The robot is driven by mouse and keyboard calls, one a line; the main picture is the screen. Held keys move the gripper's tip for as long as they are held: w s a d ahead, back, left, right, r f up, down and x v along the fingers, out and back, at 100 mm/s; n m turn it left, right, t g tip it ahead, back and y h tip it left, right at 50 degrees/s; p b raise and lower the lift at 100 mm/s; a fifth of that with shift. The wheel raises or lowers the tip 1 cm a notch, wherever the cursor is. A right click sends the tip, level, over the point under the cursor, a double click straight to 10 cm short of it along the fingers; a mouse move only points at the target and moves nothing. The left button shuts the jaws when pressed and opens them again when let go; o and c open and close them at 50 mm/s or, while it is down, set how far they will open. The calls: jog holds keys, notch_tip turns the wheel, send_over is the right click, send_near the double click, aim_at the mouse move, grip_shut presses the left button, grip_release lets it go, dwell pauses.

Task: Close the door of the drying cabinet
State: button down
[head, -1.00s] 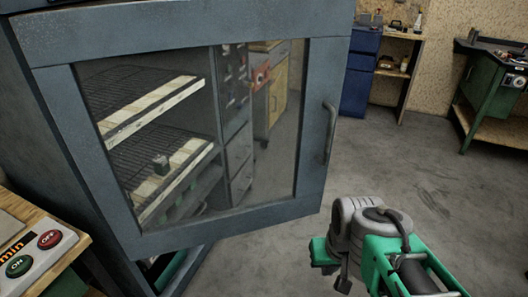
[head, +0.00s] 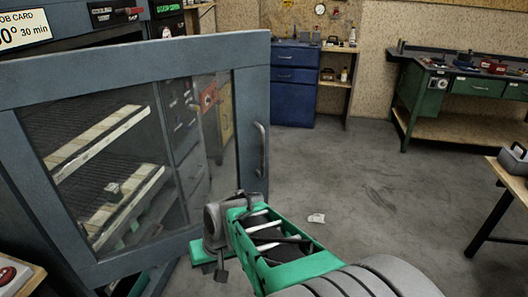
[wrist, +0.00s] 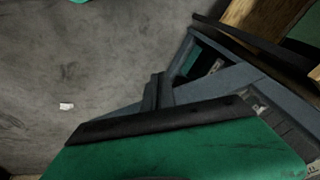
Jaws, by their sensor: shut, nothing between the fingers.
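The drying cabinet (head: 92,44) is at the left of the head view. Its blue-grey door (head: 150,63) with a glass pane stands open, swung out toward me. The upright bar handle (head: 262,150) is on the door's right edge. Wire shelves show through the glass. My gripper (head: 221,272) is low, by the lower right corner of the door, partly hidden by my arm. In the wrist view, my gripper's dark fingers (wrist: 154,91) are together and empty, beside a blue-grey frame (wrist: 232,82). I cannot tell whether they touch it.
A blue drawer cabinet (head: 293,85) and a green workbench (head: 425,95) stand along the back. A table (head: 508,182) with a grey toolbox is at the right edge. A scrap of white paper (head: 316,218) lies on the floor. The middle floor is clear.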

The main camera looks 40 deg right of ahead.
jog(key=w+d+r+m+t+y+p, duration=0.1)
jog(key=w+d+r+m+t+p, duration=0.1)
jog(key=d+r+m+p, duration=0.3)
jog(key=w+d+r+m+t+p, duration=0.2)
jog(key=d+t, duration=0.1)
jog(key=d, duration=0.4)
jog(key=m+t+h+p, duration=0.5)
jog(key=m+p, duration=0.1)
jog(key=m, duration=0.4)
send_near(266, 159)
jog(key=p+x, duration=0.2)
jog(key=x, duration=0.4)
jog(key=shift+w+a+f+p, duration=0.1)
jog(key=shift+w+f+p, duration=0.1)
jog(key=shift+p, duration=0.15)
jog(key=shift+r, duration=0.1)
